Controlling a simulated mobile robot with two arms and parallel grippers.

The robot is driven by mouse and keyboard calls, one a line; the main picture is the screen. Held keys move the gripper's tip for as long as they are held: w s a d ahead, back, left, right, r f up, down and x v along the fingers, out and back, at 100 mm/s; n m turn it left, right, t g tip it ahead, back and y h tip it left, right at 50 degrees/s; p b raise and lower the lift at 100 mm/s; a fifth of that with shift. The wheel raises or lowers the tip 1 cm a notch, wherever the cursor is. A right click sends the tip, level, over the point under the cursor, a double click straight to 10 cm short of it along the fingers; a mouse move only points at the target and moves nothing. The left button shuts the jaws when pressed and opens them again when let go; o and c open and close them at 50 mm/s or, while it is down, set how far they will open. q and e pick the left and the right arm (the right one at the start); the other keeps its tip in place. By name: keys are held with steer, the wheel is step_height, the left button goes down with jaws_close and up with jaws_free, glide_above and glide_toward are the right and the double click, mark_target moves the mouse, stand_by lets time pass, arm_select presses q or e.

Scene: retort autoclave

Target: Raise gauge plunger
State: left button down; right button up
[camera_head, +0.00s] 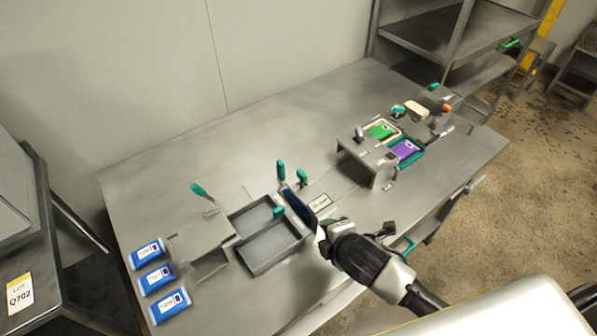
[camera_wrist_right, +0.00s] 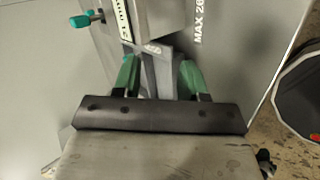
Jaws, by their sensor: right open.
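My right gripper (camera_head: 318,234) reaches over the worktable from the lower right, beside a dark upright gauge-like piece (camera_head: 298,206) with teal handles near it. In the right wrist view its two green fingers (camera_wrist_right: 158,78) are apart, with a grey tapered piece (camera_wrist_right: 158,66), possibly the gauge plunger, between them. I cannot tell whether the fingers touch it. The gripper hides the lower part of the gauge in the head view. My left gripper is not in view.
Two dark trays (camera_head: 270,247) and several blue pouches (camera_head: 158,279) lie left of the gripper. A metal stand (camera_head: 366,162) and green and purple packs (camera_head: 405,149) are at right. The table's back left (camera_head: 200,150) is clear.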

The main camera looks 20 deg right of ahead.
mark_target(303, 173)
steer(key=w+r+n+t+y, duration=0.1)
steer(key=w+r+n, duration=0.1)
steer(key=n, duration=0.4)
steer(key=w+r+n+t+y, duration=0.1)
steer(key=w+r+n, duration=0.1)
steer(key=n, duration=0.4)
steer(key=w+d+r+n+t+y, duration=0.1)
steer(key=w+r+n, duration=0.1)
steer(key=w+n, duration=0.2)
steer(key=shift+d+n, duration=0.1)
steer(key=shift+n, duration=1.3)
steer(key=shift+w+d+r+n+y, duration=0.1)
steer(key=shift+w+d+n+y, duration=0.1)
steer(key=shift+n, duration=0.35)
steer(key=shift+w+d+r+n+y, duration=0.1)
steer(key=shift+n+y, duration=0.1)
steer(key=shift+n, duration=0.35)
steer(key=p+x, duration=0.1)
steer(key=x, duration=0.9)
steer(key=shift+w+a+f, duration=0.15)
steer(key=shift+w, duration=0.15)
jaws_close()
